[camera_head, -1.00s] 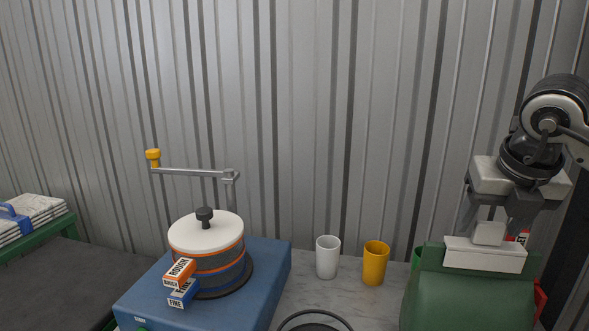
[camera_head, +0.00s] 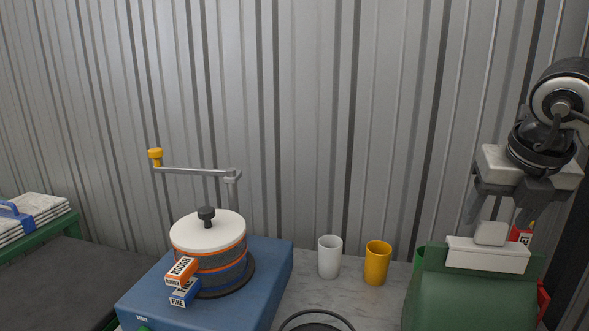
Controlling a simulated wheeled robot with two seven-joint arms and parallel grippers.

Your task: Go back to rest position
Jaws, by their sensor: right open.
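My right gripper (camera_head: 500,215) is at the upper right, pointing down with its two fingers spread and nothing between them. It hangs just above a green machine (camera_head: 470,295) whose white top plate (camera_head: 487,255) carries a small light-grey block (camera_head: 490,233). The fingertips are around the height of this block; I cannot tell whether they touch it. My left gripper does not show.
A blue base (camera_head: 215,300) carries a round drum with a white lid (camera_head: 208,231) and ROUGH and FINE boxes. A crank arm (camera_head: 195,171) rises behind. A white cup (camera_head: 330,257) and a yellow cup (camera_head: 377,263) stand on the grey counter. A corrugated wall closes the back.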

